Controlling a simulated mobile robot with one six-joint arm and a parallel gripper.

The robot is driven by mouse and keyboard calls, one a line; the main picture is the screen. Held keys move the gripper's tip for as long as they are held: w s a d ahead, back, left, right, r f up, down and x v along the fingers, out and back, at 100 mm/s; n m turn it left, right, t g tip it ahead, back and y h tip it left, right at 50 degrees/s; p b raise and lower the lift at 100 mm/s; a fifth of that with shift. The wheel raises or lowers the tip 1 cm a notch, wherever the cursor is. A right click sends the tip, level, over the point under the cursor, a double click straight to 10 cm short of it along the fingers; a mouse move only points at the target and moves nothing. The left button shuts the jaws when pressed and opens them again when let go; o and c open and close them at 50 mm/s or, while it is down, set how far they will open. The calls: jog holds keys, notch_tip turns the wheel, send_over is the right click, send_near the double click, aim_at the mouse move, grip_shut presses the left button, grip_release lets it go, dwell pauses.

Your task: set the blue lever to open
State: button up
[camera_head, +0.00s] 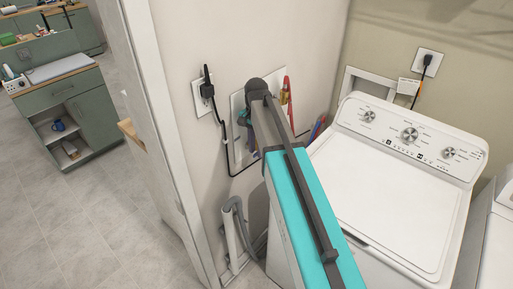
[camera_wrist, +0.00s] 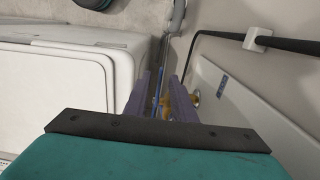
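A white recessed panel (camera_head: 237,102) is on the wall left of the washer, largely hidden behind my arm. A red part (camera_head: 285,92) shows at its right edge; I cannot tell its exact shape. My gripper (camera_wrist: 160,78) shows in the wrist view as two purple fingers with a gap between them, pointing along the wall. A small blue piece (camera_wrist: 158,88) and a brass-coloured fitting (camera_wrist: 165,112) show in or behind that gap. I cannot tell whether the fingers touch them. The blue lever is not clearly seen as a whole, nor is its position.
A white washer (camera_head: 390,185) with dials stands right of my arm. An outlet with a black plug and cord (camera_head: 207,92) is left of the panel. A grey hose (camera_head: 235,212) hangs below. The doorway edge (camera_head: 160,130) is further left, with open tiled floor (camera_head: 85,215) beyond.

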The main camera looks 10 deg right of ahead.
jog(key=shift+f, duration=0.25)
grip_shut()
